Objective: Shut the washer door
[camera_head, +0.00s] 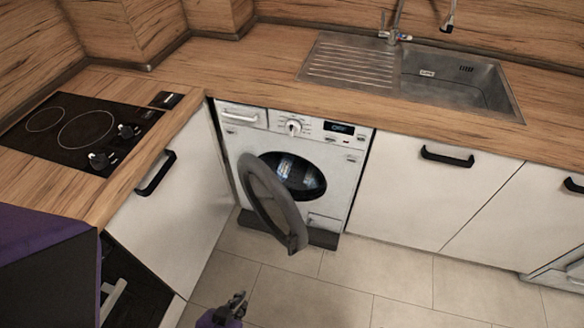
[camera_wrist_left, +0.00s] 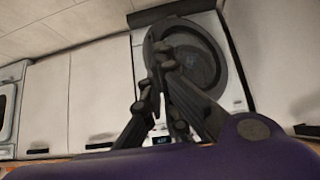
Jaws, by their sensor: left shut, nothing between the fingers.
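The washer (camera_head: 342,152) is a white front-loader under the wooden worktop. Its round grey door (camera_head: 264,196) stands open, swung out from the front on the left side, so the dark drum opening (camera_head: 300,178) shows. My left gripper (camera_head: 239,299) is low at the bottom of the head view, in front of the door and apart from it, over the tiled floor. In the left wrist view its shut, empty fingers (camera_wrist_left: 164,62) overlap the door ring (camera_wrist_left: 222,72); contact cannot be told there. My right gripper is not in view.
A white cabinet with a black handle (camera_head: 156,173) stands left of the washer, below a black hob (camera_head: 84,129). More white cabinets (camera_head: 425,196) are on the right, below the steel sink (camera_head: 455,80). The tiled floor (camera_head: 345,275) before the washer is clear.

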